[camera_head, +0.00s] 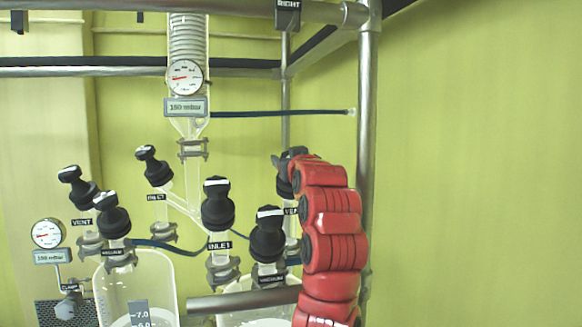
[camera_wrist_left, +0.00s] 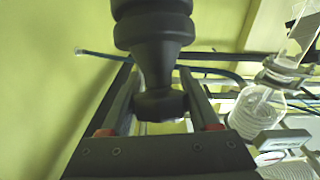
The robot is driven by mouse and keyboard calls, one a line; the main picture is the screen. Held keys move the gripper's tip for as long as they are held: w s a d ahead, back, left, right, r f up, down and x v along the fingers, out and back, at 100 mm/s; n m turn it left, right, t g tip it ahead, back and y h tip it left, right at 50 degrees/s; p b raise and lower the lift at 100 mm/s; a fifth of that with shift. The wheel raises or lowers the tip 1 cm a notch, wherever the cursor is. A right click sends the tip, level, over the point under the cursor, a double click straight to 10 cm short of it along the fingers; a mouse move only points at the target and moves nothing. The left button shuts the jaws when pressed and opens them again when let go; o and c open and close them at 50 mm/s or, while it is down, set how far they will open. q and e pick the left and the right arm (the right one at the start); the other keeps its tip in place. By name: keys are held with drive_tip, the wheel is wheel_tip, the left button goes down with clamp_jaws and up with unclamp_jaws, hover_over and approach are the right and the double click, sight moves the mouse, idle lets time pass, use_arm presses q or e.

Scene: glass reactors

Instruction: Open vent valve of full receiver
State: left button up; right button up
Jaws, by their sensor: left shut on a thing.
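My left gripper (camera_head: 291,158), at the end of my red arm, is at the top of a black valve (camera_head: 284,184) on the right-hand receiver. The label below this valve is partly covered by my arm and starts with "VE". In the left wrist view, the black valve knob (camera_wrist_left: 155,48) has its narrow end between the two fingers of my gripper (camera_wrist_left: 158,105), which is shut on it. The right receiver (camera_head: 240,285) is mostly hidden behind a metal bar and my arm. A second vent valve (camera_head: 76,188) stands at the left, above the left receiver (camera_head: 160,275).
Black inlet valves (camera_head: 217,204) (camera_head: 154,167) and vacuum valves (camera_head: 267,235) (camera_head: 112,217) stand close by. A steel frame post (camera_head: 366,130) is just right of my arm. A horizontal bar (camera_head: 240,299) crosses low in front. The right side shows only green wall.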

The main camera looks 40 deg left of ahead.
use_arm(q)
drive_tip(key=shift+s+a+n+g+y, duration=0.1)
drive_tip(key=shift+n+g+y, duration=0.5)
drive_tip(key=shift+n+g, duration=0.45)
drive_tip(key=o, duration=1.4)
drive_tip(key=shift+f, duration=0.1)
drive_tip(key=b+v, duration=0.3)
drive_tip(key=v, duration=1.4)
drive_tip(key=shift+s, duration=0.1)
